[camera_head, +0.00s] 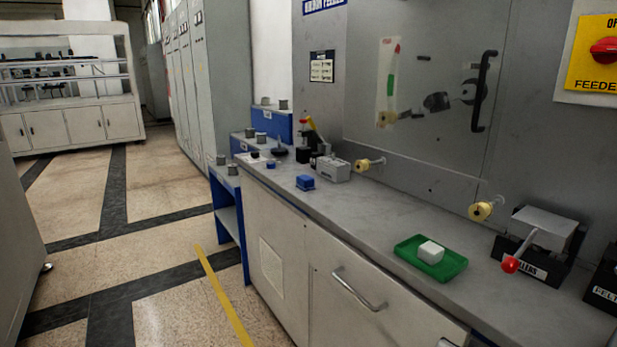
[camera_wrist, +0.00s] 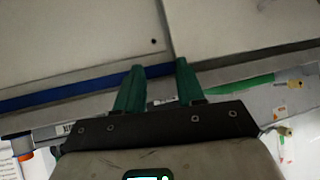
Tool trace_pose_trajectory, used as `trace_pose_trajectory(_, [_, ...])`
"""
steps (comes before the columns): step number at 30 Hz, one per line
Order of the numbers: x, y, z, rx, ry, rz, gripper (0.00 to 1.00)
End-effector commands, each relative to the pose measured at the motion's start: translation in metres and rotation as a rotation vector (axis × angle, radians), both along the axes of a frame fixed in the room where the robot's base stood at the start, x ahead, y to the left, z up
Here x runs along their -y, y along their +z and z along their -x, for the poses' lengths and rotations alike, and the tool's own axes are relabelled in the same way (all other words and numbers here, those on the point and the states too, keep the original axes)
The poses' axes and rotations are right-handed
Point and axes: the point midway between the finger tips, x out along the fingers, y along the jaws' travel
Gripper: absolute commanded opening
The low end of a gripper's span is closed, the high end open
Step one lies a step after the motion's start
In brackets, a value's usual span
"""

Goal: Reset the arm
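My gripper (camera_wrist: 160,66) shows in the wrist view only. Its two green fingers stand apart with nothing visible between them, so it is open and empty. Pale cabinet-like panels (camera_wrist: 80,45) and a dark blue strip (camera_wrist: 70,88) lie beyond the fingers, and I see no contact. The head view does not show my arm or gripper.
A grey counter (camera_head: 385,230) runs along the right, with a green tray (camera_head: 402,248) holding a white block (camera_head: 431,252). A roller device with a red-knobbed lever (camera_head: 510,264), a blue block (camera_head: 305,182) and yellow rollers (camera_head: 480,211) are nearby.

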Motion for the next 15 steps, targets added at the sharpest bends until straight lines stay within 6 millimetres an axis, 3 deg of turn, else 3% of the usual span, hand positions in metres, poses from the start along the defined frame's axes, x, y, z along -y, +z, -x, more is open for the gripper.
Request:
trace_pose_trajectory(1, [0.012,-0.032,0.016,-0.092,0.043,0.004,0.38])
trace_pose_trajectory(6, [0.036,-0.121,0.078,-0.37,0.233,-0.019,0.38])
trace_pose_trajectory(9, [0.044,-0.163,0.122,-0.508,0.346,-0.055,0.38])
trace_pose_trajectory(15, [0.045,-0.215,0.196,-0.682,0.536,-0.138,0.38])
